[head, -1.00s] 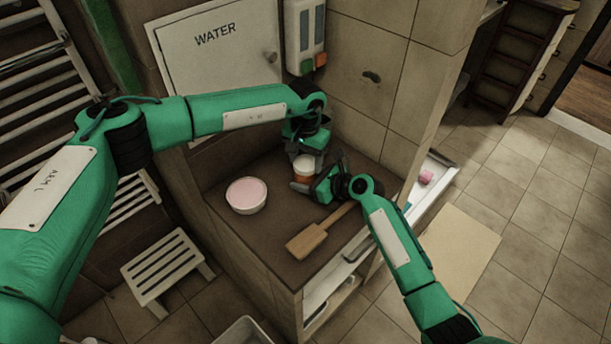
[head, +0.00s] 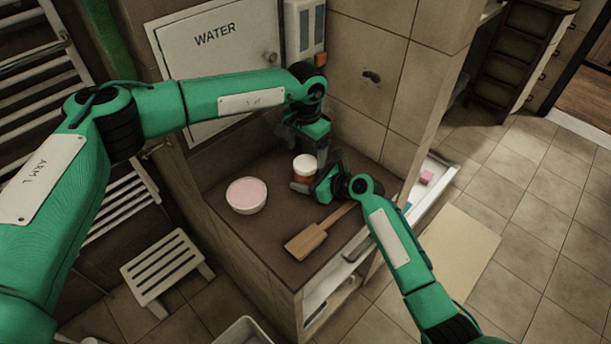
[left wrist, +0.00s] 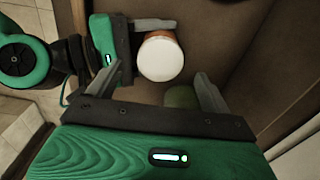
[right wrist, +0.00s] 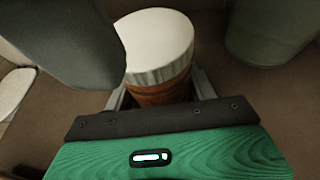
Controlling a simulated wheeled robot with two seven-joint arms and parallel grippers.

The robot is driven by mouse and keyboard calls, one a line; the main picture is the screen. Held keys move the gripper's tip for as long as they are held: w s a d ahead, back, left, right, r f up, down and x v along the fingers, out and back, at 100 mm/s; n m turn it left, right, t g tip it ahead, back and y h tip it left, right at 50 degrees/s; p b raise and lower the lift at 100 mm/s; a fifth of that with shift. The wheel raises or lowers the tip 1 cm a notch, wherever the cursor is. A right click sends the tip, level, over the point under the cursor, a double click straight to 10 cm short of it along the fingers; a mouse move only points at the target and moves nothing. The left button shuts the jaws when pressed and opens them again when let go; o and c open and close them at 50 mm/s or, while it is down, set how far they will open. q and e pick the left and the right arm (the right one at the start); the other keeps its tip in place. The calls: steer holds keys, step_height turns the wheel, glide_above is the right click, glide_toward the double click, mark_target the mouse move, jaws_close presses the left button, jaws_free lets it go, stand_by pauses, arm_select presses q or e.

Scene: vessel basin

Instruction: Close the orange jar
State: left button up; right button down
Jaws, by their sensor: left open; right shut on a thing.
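The orange jar (head: 301,177) stands upright on the brown counter with a white lid (head: 305,165) on its mouth. In the right wrist view the lid (right wrist: 155,45) sits on top of the orange body (right wrist: 160,93), with no clear gap showing. My right gripper (head: 309,186) is shut around the jar's body, low down. My left gripper (head: 304,148) is open and empty, just above and behind the lid. In the left wrist view the lid (left wrist: 161,58) lies beyond the open fingers, clear of them. One left finger covers part of the right wrist view.
A white bowl with pink contents (head: 246,194) stands left of the jar. A wooden paddle (head: 307,241) lies in front. A dark green vessel (right wrist: 270,30) is close behind the jar. The tiled wall (head: 360,105) bounds the counter at the back.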

arm_select(q)
step_height(320, 180, up, 8)
steer(key=shift+r, duration=0.2)
arm_select(e)
steer(key=shift+c, duration=2)
jaws_free()
arm_select(q)
steer(key=shift+f+b, duration=0.5)
steer(key=shift+f, duration=0.05)
arm_select(e)
steer(key=v, duration=1.3)
steer(key=shift+s+d+r, duration=0.15)
steer(key=shift+d, duration=0.15)
steer(key=shift+d, duration=0.1)
